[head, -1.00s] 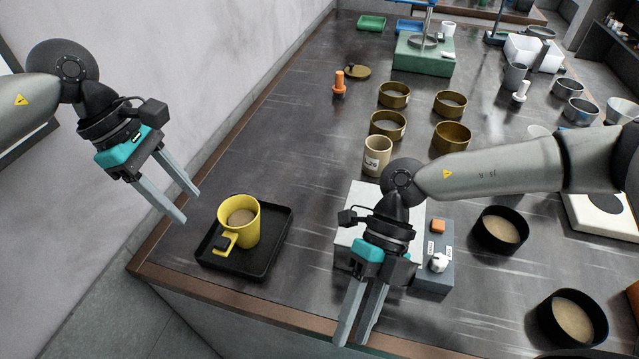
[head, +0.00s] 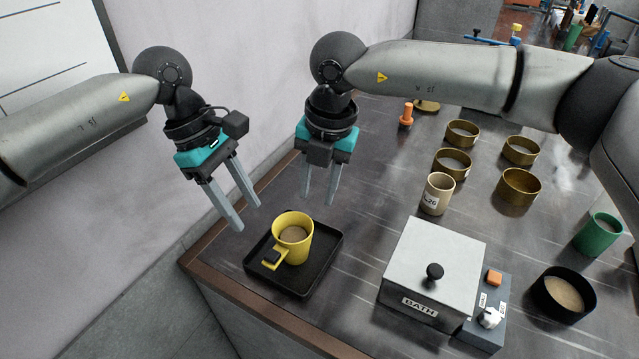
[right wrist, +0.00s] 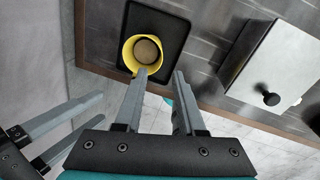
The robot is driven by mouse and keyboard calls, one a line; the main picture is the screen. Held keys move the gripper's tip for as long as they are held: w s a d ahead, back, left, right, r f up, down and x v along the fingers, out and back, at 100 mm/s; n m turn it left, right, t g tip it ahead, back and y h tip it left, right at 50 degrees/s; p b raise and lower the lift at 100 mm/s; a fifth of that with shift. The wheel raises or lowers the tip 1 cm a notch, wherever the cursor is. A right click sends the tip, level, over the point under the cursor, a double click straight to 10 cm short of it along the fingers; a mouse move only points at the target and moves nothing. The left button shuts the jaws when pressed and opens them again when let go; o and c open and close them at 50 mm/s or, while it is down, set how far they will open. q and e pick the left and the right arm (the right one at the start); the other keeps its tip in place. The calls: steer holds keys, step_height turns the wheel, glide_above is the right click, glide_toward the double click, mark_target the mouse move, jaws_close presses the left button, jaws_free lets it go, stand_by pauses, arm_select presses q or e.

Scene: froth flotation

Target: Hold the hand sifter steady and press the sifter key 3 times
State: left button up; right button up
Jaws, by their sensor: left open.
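The yellow hand sifter (head: 303,246) stands upright on a black tray (head: 322,276) near the table's front left corner, with tan powder inside. Its handle with the dark sifter key (head: 271,257) points to the lower left. My left gripper (head: 238,212) is open and empty, left of the sifter and above it. My right gripper (head: 318,199) is open and empty, above and behind the sifter. The right wrist view shows the sifter (right wrist: 130,57) just beyond the right fingertips (right wrist: 162,72), with a gap between the fingers; the key is hidden there.
A white box marked BATH (head: 430,262) with a black knob stands right of the tray, next to a grey control unit (head: 486,330). A beige cup (head: 437,194) and several brass sieves (head: 519,186) stand behind. A black bowl (head: 563,294) is at the right.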

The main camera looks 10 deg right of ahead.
mark_target(308, 249)
steer(key=f, duration=0.4)
steer(key=a+f, duration=0.1)
steer(key=f, duration=0.9)
steer(key=shift+w+a+f, duration=0.1)
steer(key=shift+w+a, duration=0.2)
steer(key=shift+a, duration=0.05)
jaws_close()
stand_by(0.7)
